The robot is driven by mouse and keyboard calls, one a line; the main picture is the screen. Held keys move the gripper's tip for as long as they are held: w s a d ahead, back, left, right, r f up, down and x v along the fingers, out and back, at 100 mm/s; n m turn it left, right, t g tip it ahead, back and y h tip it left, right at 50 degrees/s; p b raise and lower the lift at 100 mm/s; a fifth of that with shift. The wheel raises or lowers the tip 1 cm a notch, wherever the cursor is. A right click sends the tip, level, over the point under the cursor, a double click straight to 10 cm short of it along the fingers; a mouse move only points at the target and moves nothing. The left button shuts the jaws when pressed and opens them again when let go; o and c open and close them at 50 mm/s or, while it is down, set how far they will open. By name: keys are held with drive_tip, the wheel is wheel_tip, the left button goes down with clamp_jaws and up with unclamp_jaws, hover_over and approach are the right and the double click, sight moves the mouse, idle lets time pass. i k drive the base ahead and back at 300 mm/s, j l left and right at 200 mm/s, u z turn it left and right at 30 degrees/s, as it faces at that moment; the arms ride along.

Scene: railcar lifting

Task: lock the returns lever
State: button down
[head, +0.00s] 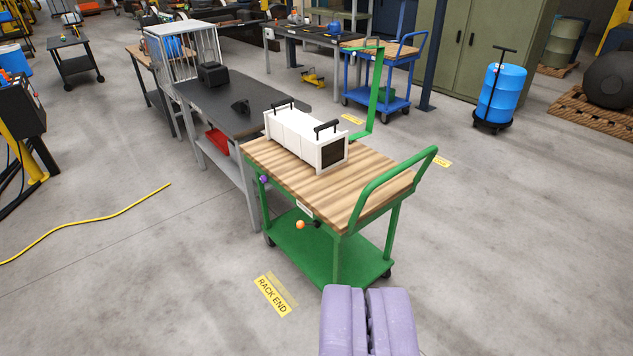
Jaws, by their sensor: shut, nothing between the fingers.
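A green cart (320,253) with a striped wooden top stands in the middle of the view. A small lever with an orange knob (300,225) sits under the front edge of its top, below a small white label (304,208) too small to read. I cannot tell from the picture whether this is the returns lever, or whether it is locked. A purple knob (264,179) sits near the cart's left corner. My gripper (368,294), with lavender fingers, is at the bottom, shut and empty, apart from the cart.
A white case (307,140) with black handles rests on the cart top. A dark-topped bench (245,118) stands against the cart's far end. A yellow "RACK END" floor label (272,296) lies in front. A yellow cable (105,221) crosses the left floor.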

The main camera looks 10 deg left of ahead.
sight(299, 224)
drive_tip(key=i+u, duration=0.1)
drive_tip(key=i, duration=0.45)
drive_tip(key=i+l+u, duration=0.1)
drive_tip(key=i, duration=0.4)
drive_tip(key=i+l, duration=0.15)
drive_tip(key=i, duration=0.4)
drive_tip(key=i+l+u, duration=0.15)
drive_tip(key=i, duration=0.4)
drive_tip(key=i+l+u, duration=0.25)
drive_tip(key=i, duration=0.2)
drive_tip(key=i+l+u, duration=0.25)
drive_tip(key=i, duration=0.15)
drive_tip(key=i+j, duration=0.05)
drive_tip(key=j, duration=0.05)
